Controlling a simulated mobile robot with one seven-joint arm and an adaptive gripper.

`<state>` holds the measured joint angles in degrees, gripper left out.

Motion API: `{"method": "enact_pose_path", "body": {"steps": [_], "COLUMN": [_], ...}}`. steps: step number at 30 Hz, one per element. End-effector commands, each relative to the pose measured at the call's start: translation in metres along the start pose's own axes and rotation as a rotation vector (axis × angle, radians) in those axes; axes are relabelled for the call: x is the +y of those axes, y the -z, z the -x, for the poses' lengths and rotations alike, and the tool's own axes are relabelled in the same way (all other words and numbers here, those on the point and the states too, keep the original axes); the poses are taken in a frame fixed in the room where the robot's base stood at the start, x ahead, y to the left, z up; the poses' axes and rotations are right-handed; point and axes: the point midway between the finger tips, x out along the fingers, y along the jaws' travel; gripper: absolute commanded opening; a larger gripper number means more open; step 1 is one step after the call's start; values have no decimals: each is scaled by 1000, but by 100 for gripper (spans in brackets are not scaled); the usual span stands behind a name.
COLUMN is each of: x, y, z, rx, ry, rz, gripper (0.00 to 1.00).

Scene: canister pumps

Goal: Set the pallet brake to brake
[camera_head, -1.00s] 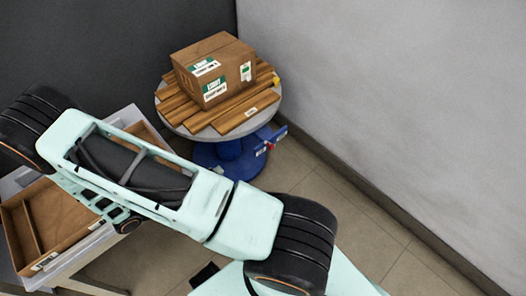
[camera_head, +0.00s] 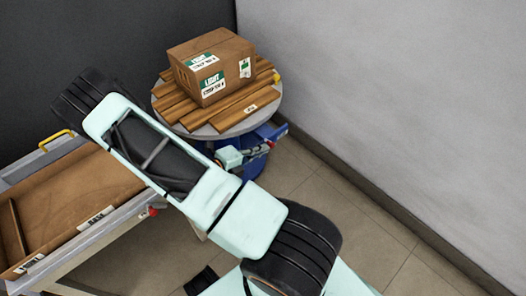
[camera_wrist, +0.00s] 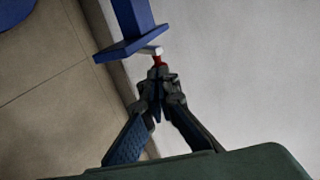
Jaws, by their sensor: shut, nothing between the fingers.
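The pallet (camera_head: 180,104) of wooden slats lies on a round grey turntable (camera_head: 206,131) with a blue base. A blue bracket (camera_head: 279,132) sticks out at the base's right side; it also shows in the wrist view (camera_wrist: 132,46). A small pale lever with a red part (camera_wrist: 157,59) is at the bracket's end, apparently the brake. My gripper (camera_head: 263,149) is shut and empty, low beside the bracket. In the wrist view its fingertips (camera_wrist: 158,76) are right at the red part; I cannot tell whether they touch. The lever's setting is not readable.
A cardboard box (camera_head: 212,68) stands on the pallet. A cart (camera_head: 88,232) with a brown tray and yellow handle is at the left. A grey wall (camera_head: 400,100) rises close behind the turntable on the right. Tiled floor (camera_head: 330,215) is clear in front of it.

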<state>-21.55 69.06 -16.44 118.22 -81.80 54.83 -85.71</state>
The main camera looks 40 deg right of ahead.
Motion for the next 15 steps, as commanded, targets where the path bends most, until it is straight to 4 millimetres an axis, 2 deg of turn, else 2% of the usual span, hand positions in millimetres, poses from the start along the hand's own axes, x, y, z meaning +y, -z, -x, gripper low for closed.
{"method": "enact_pose_path", "body": {"steps": [4, 15], "x": [0, -1], "y": [0, 0], "z": [-9, -9], "rx": [0, 0], "ry": [0, -1], "rz": [1, 0], "gripper": [0, 0]}}
